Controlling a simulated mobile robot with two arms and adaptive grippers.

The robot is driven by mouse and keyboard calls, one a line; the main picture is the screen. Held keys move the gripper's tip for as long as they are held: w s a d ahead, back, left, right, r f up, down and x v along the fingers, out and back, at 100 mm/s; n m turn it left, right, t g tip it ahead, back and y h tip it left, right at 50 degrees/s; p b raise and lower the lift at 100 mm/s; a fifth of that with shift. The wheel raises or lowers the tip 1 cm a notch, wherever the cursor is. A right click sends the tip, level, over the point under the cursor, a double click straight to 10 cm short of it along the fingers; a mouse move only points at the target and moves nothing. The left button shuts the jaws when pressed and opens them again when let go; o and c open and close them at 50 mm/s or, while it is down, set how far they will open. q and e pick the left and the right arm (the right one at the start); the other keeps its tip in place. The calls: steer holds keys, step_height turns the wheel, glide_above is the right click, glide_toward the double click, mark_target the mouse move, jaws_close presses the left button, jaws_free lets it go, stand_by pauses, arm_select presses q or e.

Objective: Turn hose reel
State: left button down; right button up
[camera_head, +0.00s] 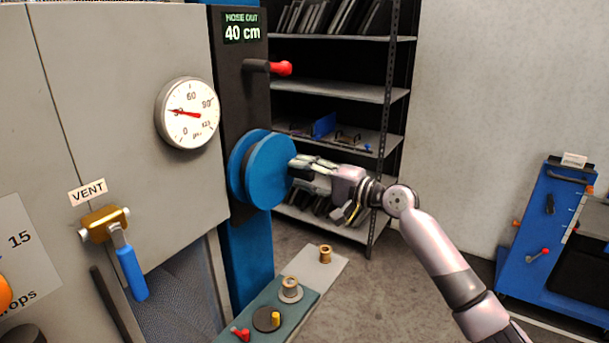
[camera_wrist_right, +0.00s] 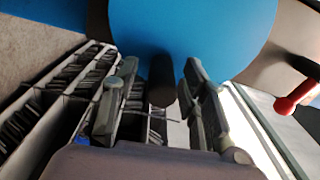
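The blue hose reel (camera_head: 268,172) is mounted on the side of the dark panel, and its disc also fills the top of the right wrist view (camera_wrist_right: 190,25). A dark stub handle (camera_wrist_right: 161,78) stands out from the disc. My right gripper (camera_head: 297,172) is at the reel's face. In the wrist view its two fingers are apart, one on each side of the handle, with gaps visible on both sides. In the head view the gripper hides the handle. A display (camera_head: 241,26) above reads "HOSE OUT 40 cm". My left gripper is not in view.
A red-tipped lever (camera_head: 280,68) sticks out above the reel. A pressure gauge (camera_head: 188,113) and a blue-handled vent valve (camera_head: 130,265) are to the left. A narrow bench (camera_head: 305,290) with small fittings lies below. Metal shelves (camera_head: 345,90) stand behind.

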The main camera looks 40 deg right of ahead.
steer(key=shift+s, duration=0.1)
steer(key=v, duration=1.2)
stand_by(0.4)
